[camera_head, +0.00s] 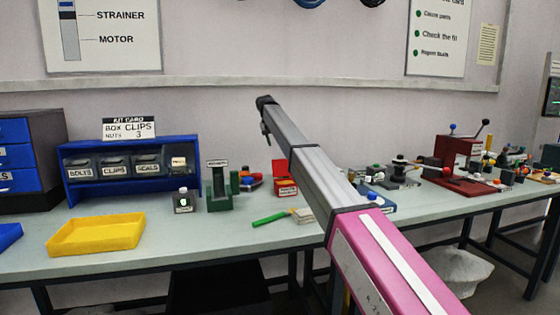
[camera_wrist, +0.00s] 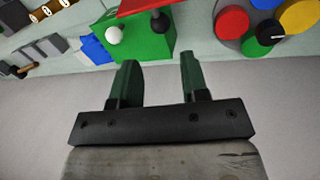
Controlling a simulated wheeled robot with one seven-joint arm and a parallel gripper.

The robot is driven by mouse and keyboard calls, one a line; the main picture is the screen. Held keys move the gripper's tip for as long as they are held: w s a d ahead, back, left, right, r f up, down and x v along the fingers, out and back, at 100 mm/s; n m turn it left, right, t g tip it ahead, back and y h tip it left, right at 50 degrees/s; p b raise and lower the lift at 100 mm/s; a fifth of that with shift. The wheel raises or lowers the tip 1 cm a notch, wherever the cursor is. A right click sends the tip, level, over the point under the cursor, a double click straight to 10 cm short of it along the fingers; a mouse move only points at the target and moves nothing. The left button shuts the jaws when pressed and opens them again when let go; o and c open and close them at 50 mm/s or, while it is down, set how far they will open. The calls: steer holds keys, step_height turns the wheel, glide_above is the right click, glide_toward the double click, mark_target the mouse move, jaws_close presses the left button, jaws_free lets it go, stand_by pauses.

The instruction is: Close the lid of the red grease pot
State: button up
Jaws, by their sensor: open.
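The red grease pot (camera_head: 287,190) appears to be the small red box with a pale label on the workbench, just left of my arm in the head view. Its red lid (camera_head: 279,167) stands raised at the back. My gripper (camera_wrist: 158,62) is open and empty in the wrist view, its two dark green fingers well apart. In the head view the end of my arm is high above the bench, up and left of the pot, and the fingers are hard to make out. I cannot identify the pot with certainty in the wrist view.
A green block (camera_wrist: 150,40) and coloured discs (camera_wrist: 232,22) show beyond the fingers. On the bench are a yellow tray (camera_head: 95,235), a blue bin rack (camera_head: 75,185), a dark green stand (camera_head: 222,190), and a green-handled brush (camera_head: 270,219). The front middle is fairly clear.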

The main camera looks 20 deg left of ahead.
mark_target(281, 167)
steer(key=x, duration=0.9)
steer(key=shift+f, duration=0.35)
jaws_close()
